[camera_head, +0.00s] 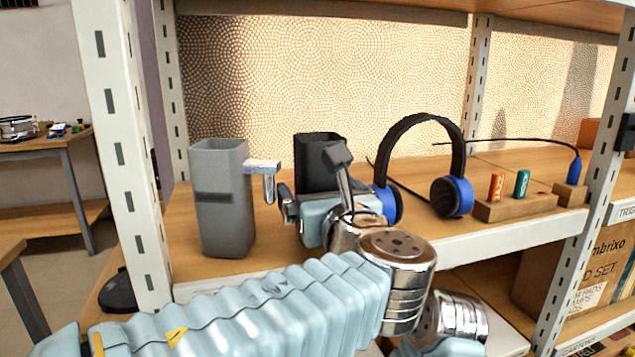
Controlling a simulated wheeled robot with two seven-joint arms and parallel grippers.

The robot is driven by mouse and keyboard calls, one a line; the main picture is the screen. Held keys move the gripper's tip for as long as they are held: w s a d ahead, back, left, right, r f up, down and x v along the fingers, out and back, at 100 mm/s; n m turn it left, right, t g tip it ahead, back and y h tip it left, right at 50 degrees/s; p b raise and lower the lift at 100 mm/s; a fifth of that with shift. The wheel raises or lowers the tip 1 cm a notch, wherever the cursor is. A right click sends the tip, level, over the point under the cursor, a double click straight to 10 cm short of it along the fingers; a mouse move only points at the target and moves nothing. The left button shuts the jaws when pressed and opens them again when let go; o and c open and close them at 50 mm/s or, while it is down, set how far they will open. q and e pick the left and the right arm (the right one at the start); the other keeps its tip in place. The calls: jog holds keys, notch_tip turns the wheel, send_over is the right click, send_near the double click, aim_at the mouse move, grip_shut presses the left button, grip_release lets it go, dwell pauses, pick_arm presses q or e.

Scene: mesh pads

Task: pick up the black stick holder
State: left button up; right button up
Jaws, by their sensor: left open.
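The black stick holder (318,148) is a dark, open-topped upright box on the wooden shelf, just behind my left gripper. Its lower part is hidden by the gripper. My left gripper (301,165) is open, with one finger to the left of the black holder and the other across its front right side. I cannot tell whether a finger touches it. No stick shows in the holder. My right gripper does not show.
A grey open-topped holder (222,205) stands close to the left finger. Headphones with blue cups (452,196) stand on the right, beside a wooden block (515,207) holding orange and teal pieces. A white shelf post (122,150) rises at the left.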

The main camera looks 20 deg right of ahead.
pick_arm(q)
jog(key=shift+w, duration=0.4)
jog(key=c, duration=1.2)
jog(key=shift+r, duration=0.1)
